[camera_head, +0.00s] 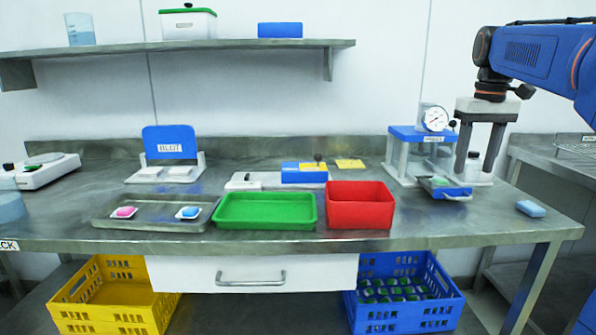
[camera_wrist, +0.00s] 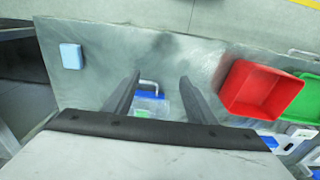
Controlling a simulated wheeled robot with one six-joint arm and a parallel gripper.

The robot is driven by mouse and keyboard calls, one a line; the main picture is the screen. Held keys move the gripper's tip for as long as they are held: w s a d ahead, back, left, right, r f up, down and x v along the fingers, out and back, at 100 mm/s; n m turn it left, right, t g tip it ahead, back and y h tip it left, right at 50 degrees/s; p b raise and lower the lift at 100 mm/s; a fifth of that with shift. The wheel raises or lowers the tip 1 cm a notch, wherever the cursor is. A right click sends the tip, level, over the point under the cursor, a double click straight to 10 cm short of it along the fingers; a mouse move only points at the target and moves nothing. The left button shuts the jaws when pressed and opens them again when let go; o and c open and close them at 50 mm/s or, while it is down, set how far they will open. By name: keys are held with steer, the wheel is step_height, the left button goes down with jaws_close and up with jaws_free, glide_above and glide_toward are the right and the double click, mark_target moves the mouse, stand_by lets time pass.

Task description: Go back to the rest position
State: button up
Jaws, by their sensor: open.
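My gripper (camera_head: 482,150) hangs fingers-down at the right end of the bench in the head view, in front of or beside the small press with a round dial (camera_head: 434,120). In the wrist view my gripper (camera_wrist: 160,88) has its two dark fingers spread apart, with nothing held between them. Below and between the fingers a blue drawer (camera_wrist: 150,95) with a metal handle shows. In the head view this drawer (camera_head: 452,192) is pulled out and holds something green and white.
A red bin (camera_head: 360,205), a green tray (camera_head: 265,211) and a metal tray with pink and blue pods (camera_head: 150,222) line the bench front. A light-blue block (camera_head: 531,208) lies at the right edge. The wall shelf (camera_head: 200,46) is left of my arm.

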steer(key=s+a+f+t, duration=0.1)
steer(key=s+a+f, duration=0.3)
steer(key=s+f, duration=0.5)
steer(key=s+a+f+t, duration=0.1)
steer(key=s+a+f, duration=0.3)
steer(key=s+f, duration=0.4)
steer(key=s+a+f+t, duration=0.2)
steer(key=s+a+f, duration=0.3)
steer(key=s+f, duration=0.4)
steer(key=shift+s+f, duration=0.3)
steer(key=shift+s, duration=0.3)
